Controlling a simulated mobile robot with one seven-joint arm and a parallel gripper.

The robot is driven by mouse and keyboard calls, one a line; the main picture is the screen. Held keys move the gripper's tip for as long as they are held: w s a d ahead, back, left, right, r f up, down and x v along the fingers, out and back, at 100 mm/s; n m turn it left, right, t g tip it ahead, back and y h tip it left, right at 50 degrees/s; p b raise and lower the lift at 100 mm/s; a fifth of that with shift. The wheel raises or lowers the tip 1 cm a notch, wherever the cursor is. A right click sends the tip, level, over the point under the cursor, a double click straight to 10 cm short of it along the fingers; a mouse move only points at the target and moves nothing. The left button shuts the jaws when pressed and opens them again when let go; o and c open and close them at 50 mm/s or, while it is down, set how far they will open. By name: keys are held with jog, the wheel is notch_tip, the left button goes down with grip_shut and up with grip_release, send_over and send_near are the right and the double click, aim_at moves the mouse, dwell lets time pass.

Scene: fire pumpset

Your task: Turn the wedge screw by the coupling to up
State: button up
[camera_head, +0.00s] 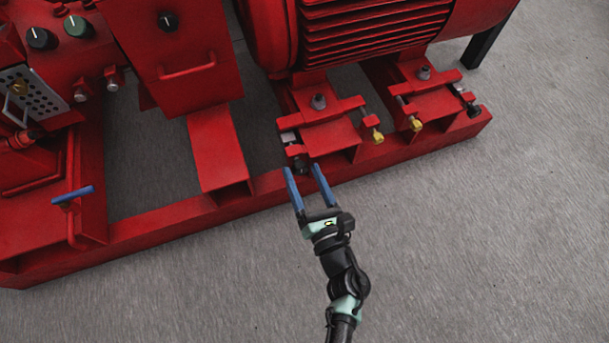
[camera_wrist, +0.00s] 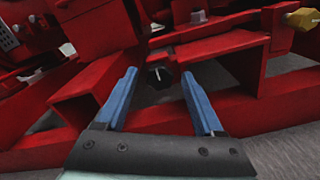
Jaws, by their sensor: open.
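The wedge screw (camera_head: 300,166) shows as a small dark knob under the near-left motor foot, just above the red base rail. In the wrist view, the black knob (camera_wrist: 158,77) sits in a recess between the two fingers, with a small pale mark on its face. The exact direction of the mark is too small to tell. My gripper (camera_head: 304,169) is open, its two blue fingers reaching toward the knob. In the wrist view, my gripper (camera_wrist: 158,85) has the knob roughly centred between its fingertips, with no contact visible.
The red motor foot (camera_head: 325,133) and base rail (camera_head: 270,186) lie close around the fingers. Yellow-ended screws (camera_head: 378,137) and another black knob (camera_head: 473,111) are to the right. A blue-handled valve (camera_head: 73,197) is at left. The grey floor in front is clear.

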grip_shut()
